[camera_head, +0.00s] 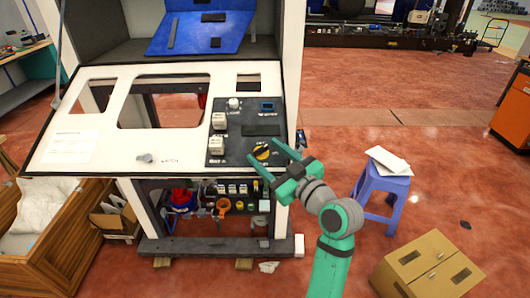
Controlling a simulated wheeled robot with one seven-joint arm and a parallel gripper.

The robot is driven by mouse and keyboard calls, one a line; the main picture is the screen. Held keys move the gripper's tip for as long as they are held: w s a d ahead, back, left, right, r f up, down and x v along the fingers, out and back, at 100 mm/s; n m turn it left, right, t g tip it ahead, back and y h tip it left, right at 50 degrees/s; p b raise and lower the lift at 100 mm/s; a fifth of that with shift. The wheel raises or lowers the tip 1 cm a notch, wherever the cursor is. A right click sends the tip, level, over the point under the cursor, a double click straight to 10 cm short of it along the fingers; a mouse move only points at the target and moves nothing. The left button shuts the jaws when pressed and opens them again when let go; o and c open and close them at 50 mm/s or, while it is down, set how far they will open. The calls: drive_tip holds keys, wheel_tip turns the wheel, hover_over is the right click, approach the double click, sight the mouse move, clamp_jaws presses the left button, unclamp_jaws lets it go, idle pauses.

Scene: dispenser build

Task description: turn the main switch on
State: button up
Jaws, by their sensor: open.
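The panel of the white dispenser cabinet carries a dark control plate (228,147). At its lower right sits a round yellow switch with a black handle (263,152), which looks like the main switch. My green gripper (267,157) is open, coming from the lower right. Its fingertips appear on either side of the yellow switch. I cannot tell whether they touch it. Part of the switch's lower edge is close behind the fingers, and its exact handle angle is too small to read.
White blocks (217,147), a pale knob (234,104) and a blue display (267,106) share the plate. A latch handle (146,158) is lower left on the panel. A purple stool (381,195) and a cardboard box (428,264) stand right of my arm. Open floor lies behind them.

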drive_tip(key=shift+w+a, duration=0.4)
drive_tip(key=shift+w, duration=0.15)
drive_tip(key=c, duration=1.1)
drive_tip(key=shift+o, duration=0.2)
drive_tip(key=shift+s+m+t+h, duration=0.1)
drive_tip(key=shift+m+t+h, duration=0.2)
drive_tip(key=shift+h, duration=0.1)
drive_tip(key=m+t+h, duration=0.1)
drive_tip(key=m+h, duration=0.1)
drive_tip(key=m+t+h, duration=0.1)
drive_tip(key=m+h, duration=0.1)
drive_tip(key=shift+s+a+m+t+h, duration=0.1)
drive_tip(key=shift+a+m+t+h, duration=0.2)
drive_tip(key=shift+a+h, duration=0.1)
drive_tip(key=shift+a+m+t+h, duration=0.15)
drive_tip(key=shift+m+t+h, duration=0.25)
drive_tip(key=shift+m+h, duration=1.65)
drive_tip(key=shift+f+m+h, duration=0.1)
drive_tip(key=shift+m+h, duration=0.15)
drive_tip(key=shift+h, duration=0.3)
